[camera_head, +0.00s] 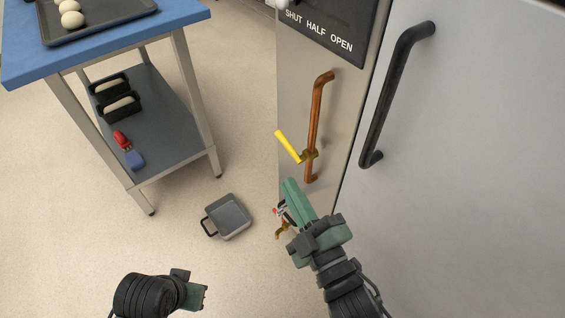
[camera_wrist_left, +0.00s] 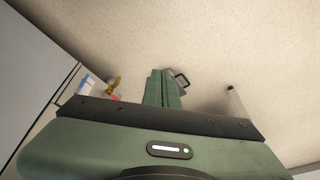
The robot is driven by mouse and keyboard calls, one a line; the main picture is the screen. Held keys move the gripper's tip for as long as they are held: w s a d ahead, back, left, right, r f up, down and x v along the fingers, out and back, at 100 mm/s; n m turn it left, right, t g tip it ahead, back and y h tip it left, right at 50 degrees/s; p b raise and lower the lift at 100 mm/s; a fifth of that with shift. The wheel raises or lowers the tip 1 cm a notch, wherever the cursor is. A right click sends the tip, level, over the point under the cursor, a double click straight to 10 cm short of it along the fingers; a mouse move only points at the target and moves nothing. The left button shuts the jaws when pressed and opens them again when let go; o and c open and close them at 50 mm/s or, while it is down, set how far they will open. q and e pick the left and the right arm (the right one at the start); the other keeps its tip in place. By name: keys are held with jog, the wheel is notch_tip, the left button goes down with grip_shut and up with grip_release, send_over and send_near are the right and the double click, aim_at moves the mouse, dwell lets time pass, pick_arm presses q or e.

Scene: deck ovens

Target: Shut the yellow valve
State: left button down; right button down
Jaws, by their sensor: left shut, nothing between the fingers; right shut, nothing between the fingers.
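The yellow valve has a yellow lever (camera_head: 288,147) on a brass body (camera_head: 309,156), fitted low on an upright copper pipe (camera_head: 319,105) on the oven's side panel. The lever sticks out from the pipe toward the upper left, at an angle across it. My right gripper (camera_head: 291,184) is shut and empty, its green fingers just below the valve and apart from the lever. My left gripper (camera_head: 203,296) is low in the head view, away from the valve. In the left wrist view its fingers (camera_wrist_left: 161,76) are together and empty.
A brass tap (camera_head: 282,232) with a red handle is partly hidden behind my right gripper. A grey pan (camera_head: 228,219) lies on the floor beside it. A blue-topped table (camera_head: 110,37) stands left. A black door handle (camera_head: 379,105) juts out right of the pipe.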

aim_at(290, 146)
pick_arm(q)
jog(key=shift+b+v, duration=0.7)
jog(key=shift+v, duration=0.45)
pick_arm(e)
jog(key=w+a, duration=0.1)
jog(key=w, duration=1)
jog(key=shift+w+a+f, duration=0.2)
jog(key=shift+a+f, duration=0.15)
jog(key=shift+f, duration=0.1)
pick_arm(q)
jog(key=shift+a+r, duration=0.1)
notch_tip(290, 146, down, 14)
jog(key=p, duration=0.5)
jog(key=s+f+p, duration=0.2)
jog(key=s+f, duration=0.1)
jog(key=f, duration=0.3)
jog(key=s+f+g+p, duration=0.1)
jog(key=s+f+p, duration=0.1)
jog(key=s+f, duration=0.2)
notch_tip(290, 146, down, 2)
jog(key=shift+s+a+f+g, duration=0.1)
jog(key=shift+s+a+g, duration=0.1)
jog(key=shift+a+g, duration=0.15)
pick_arm(e)
jog(key=shift+w+a+f+g+h, duration=0.1)
jog(key=shift+f+g+h, duration=0.15)
jog(key=shift+g, duration=0.3)
jog(key=shift+w+a+f+g+h, duration=0.1)
jog(key=shift+f+g+h, duration=0.15)
jog(key=shift+g, duration=0.3)
